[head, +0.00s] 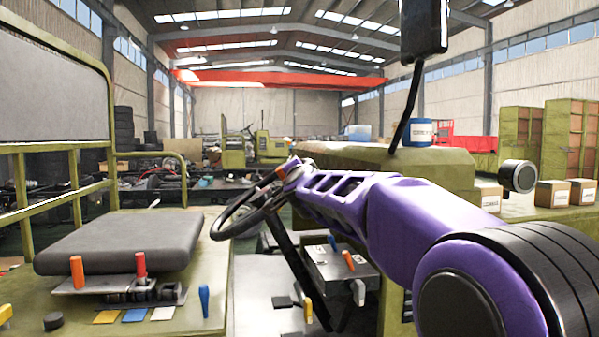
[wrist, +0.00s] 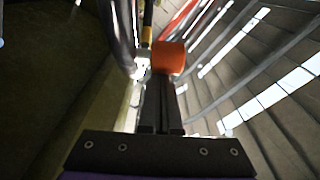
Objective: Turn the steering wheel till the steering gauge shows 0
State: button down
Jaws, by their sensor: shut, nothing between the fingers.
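The black steering wheel (head: 256,217) stands tilted on a dark column in the middle of the head view. My gripper (head: 284,176) is at the upper right of its rim, at the end of my purple arm. In the wrist view my gripper (wrist: 161,82) has its two dark fingers together, with nothing held between them. An orange knob (wrist: 168,57) is right at the fingertips; whether they touch it I cannot tell. A grey curved bar passes left of the fingers. I cannot make out a steering gauge or its reading in either view.
A grey seat (head: 120,243) with coloured levers is at the left. A dark control box (head: 338,268) with small levers stands right of the column. A green hood (head: 390,163) carries a blue-and-white can (head: 418,133). Open air lies above the wheel.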

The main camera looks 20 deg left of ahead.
jog(key=s+a+f+b, duration=0.1)
jog(key=s+a+f, duration=0.4)
jog(key=s, duration=0.2)
jog(key=shift+f, duration=0.2)
dwell(0.6)
